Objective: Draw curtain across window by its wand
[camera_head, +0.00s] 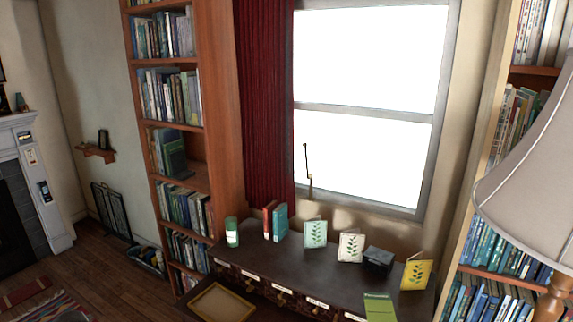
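A dark red curtain (268,110) hangs in folds at the left side of the window (368,120). It is gathered beside the left bookcase and leaves the bright panes uncovered. A thin dark rod-like piece with a brass-coloured lower end (307,165) shows in front of the lower pane, just right of the curtain. I cannot tell whether it is the curtain's wand or a window fitting. No other wand can be made out. My gripper is not in view.
A dark cabinet (262,268) stands below the window, bearing a green candle (232,232), upright books (275,221), cards (351,246) and a dark box (378,259). A lamp (535,180) stands at right. Bookcases (222,110) flank the window. Wooden floor (110,270) is open at lower left.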

